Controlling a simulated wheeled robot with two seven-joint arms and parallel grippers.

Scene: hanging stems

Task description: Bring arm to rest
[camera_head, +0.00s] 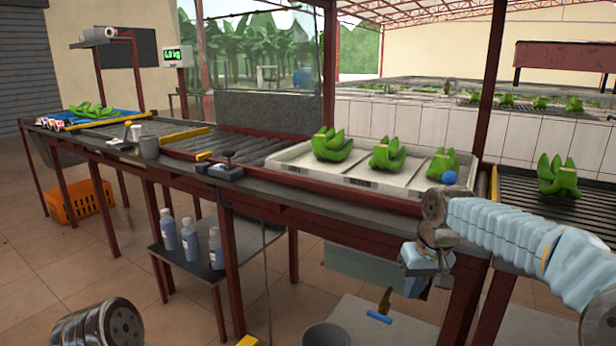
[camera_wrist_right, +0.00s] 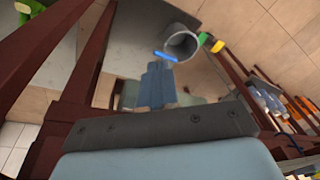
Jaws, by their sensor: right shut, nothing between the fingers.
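My right arm (camera_head: 500,235), in a light blue sleeve, comes in from the right in the head view and bends at its wrist in front of the packing bench. My right gripper (camera_head: 420,288) hangs below the bench's front edge, pointing down. In the right wrist view its blue fingers (camera_wrist_right: 158,84) are together, with nothing between them. My left gripper is out of view; only a metal part of my left arm (camera_head: 100,325) shows at the bottom left.
A white tray (camera_head: 350,181) on the bench (camera_head: 300,209) holds green banana clusters (camera_head: 387,154). A blue ball (camera_head: 449,178) is near its right end. Below are a blue-handled tool (camera_head: 379,317) and a grey bucket (camera_head: 326,336). Bottles (camera_head: 190,240) stand on a lower shelf.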

